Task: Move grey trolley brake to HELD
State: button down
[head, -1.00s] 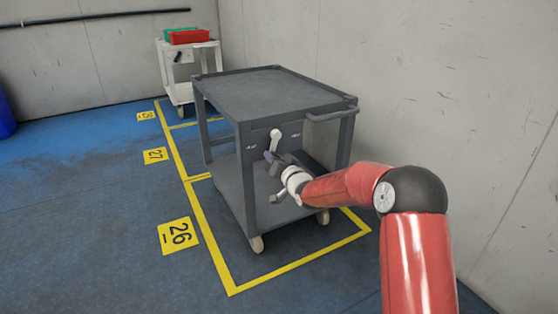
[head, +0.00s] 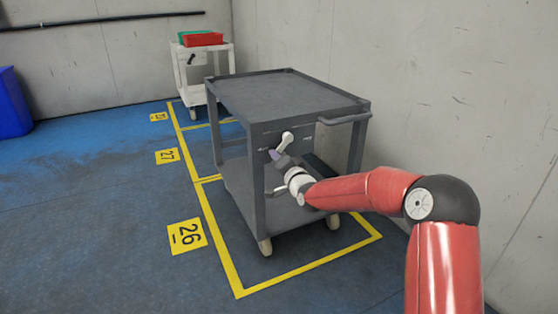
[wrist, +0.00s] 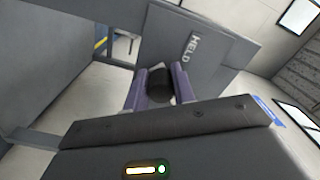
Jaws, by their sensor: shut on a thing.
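The grey trolley (head: 285,95) stands in the yellow-outlined floor bay. On its near end panel, a pale brake lever (head: 286,140) slants down to the left between two small labels, the left one too small to read. My gripper (head: 276,156) is at the lever's lower end. In the wrist view, the purple fingers of my gripper (wrist: 159,88) are shut on a dark round grip between them. The HELD label (wrist: 194,47) on the panel is just above and right of the fingers.
A white trolley (head: 205,62) with red and green bins (head: 202,39) stands behind. A blue container (head: 13,102) is at the far left. A grey wall (head: 450,90) runs close along the right. Blue floor (head: 95,220) on the left is clear.

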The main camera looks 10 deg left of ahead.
jog(key=shift+s+a+r, duration=0.1)
jog(key=shift+s+a, duration=0.05)
jog(key=shift+a, duration=0.2)
jog(key=c, duration=1.2)
grip_release()
jog(key=shift+a, duration=0.1)
jog(key=shift+s+d, duration=0.1)
jog(key=shift+d, duration=0.1)
jog(key=shift+s+d, duration=0.2)
jog(key=shift+s, duration=0.05)
jog(key=v, duration=0.7)
